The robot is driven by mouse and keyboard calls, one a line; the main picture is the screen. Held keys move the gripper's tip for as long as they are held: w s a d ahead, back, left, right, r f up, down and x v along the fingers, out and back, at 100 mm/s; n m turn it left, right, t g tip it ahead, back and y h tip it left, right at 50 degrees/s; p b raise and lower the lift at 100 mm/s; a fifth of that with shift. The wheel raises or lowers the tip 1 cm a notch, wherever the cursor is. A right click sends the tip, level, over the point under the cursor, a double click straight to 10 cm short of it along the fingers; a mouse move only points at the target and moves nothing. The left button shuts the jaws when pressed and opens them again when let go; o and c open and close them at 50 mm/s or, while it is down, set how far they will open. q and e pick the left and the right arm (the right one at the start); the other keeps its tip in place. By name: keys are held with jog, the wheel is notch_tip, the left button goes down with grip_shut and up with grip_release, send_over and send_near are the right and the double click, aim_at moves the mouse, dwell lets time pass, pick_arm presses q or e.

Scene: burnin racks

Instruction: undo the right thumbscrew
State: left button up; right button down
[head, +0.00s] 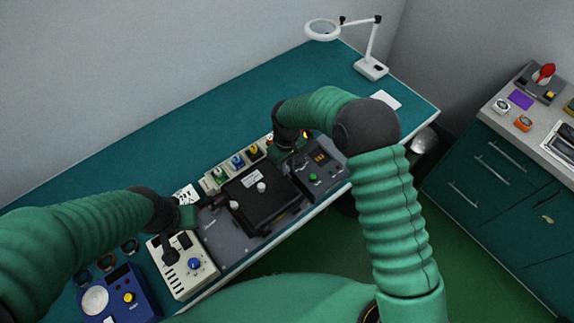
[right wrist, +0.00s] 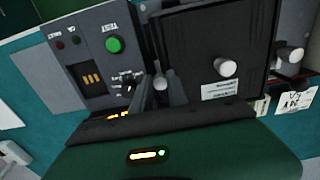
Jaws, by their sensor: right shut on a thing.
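A black lidded fixture (head: 258,205) sits on a grey base in the middle of the bench. In the right wrist view the fixture (right wrist: 205,35) has a white label and a pale knob (right wrist: 226,68) on it. My right gripper (right wrist: 161,92) is shut on the right thumbscrew (right wrist: 160,81), a small pale head at the fixture's edge beside the grey control panel. In the head view my wrist hides the right fingertips and that thumbscrew. My left gripper (head: 188,217) is at the fixture's left, above the bench; its fingers cannot be made out.
The grey panel (head: 322,174) with a green button stands close on the fixture's right. A cream device (head: 183,270) and a blue device (head: 118,298) stand front left.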

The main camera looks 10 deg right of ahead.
jog(key=shift+a, duration=0.15)
jog(key=c, duration=1.5)
grip_release()
jog(key=shift+o, duration=1)
jog(key=shift+a, duration=0.1)
notch_tip(320, 180, up, 17)
jog(key=b, duration=0.3)
jog(key=shift+f, duration=0.15)
jog(key=s+d+f+m+t+b, duration=0.1)
jog(key=s+d+f+m, duration=0.1)
jog(key=s, duration=0.4)
jog(key=s+d+f+m+b, duration=0.1)
jog(key=s+d+f+m, duration=0.1)
jog(key=s+d+f, duration=0.3)
jog(key=s+d+f+m+t+b, duration=0.1)
jog(key=s+d+f+m, duration=0.1)
jog(key=s+d, duration=0.3)
jog(key=s+f, duration=0.1)
jog(key=s, duration=0.2)
jog(key=shift+s+d+f+t, duration=0.15)
jog(key=shift+s+f+t, duration=0.15)
jog(key=shift+s+f, duration=0.1)
